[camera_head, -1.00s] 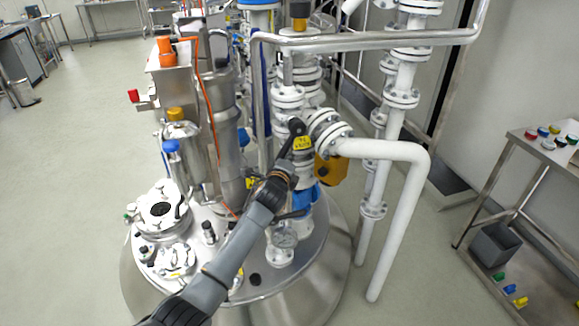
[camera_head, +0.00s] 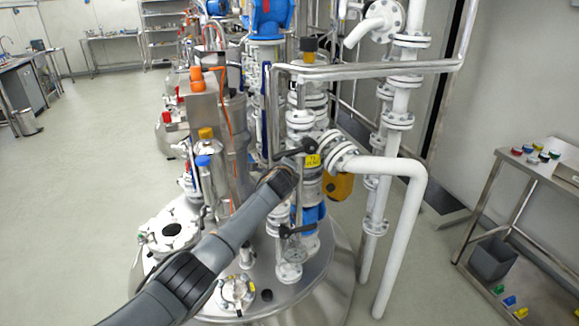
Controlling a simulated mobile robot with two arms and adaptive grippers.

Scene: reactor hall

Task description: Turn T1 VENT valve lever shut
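The T1 VENT valve lever (camera_head: 295,151) is black and sits on the white flanged piping at the top of the vessel. It points left and slightly down from its pivot. A yellow tag (camera_head: 313,161) hangs just below the pivot; its small print seems to read T1 VENT. My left gripper (camera_head: 283,178) is just below the lever's outer end, very close to it. I cannot tell whether it touches the lever. Its fingers are hidden by their dark housing and the viewing angle. My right gripper is not in view.
A steel pipe rail (camera_head: 380,70) crosses above the valve. A thick white pipe (camera_head: 400,220) bends down at right. Another black lever (camera_head: 298,231) sits lower, by a blue valve body (camera_head: 308,216). A steel side table (camera_head: 545,165) stands at far right. Open floor lies left.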

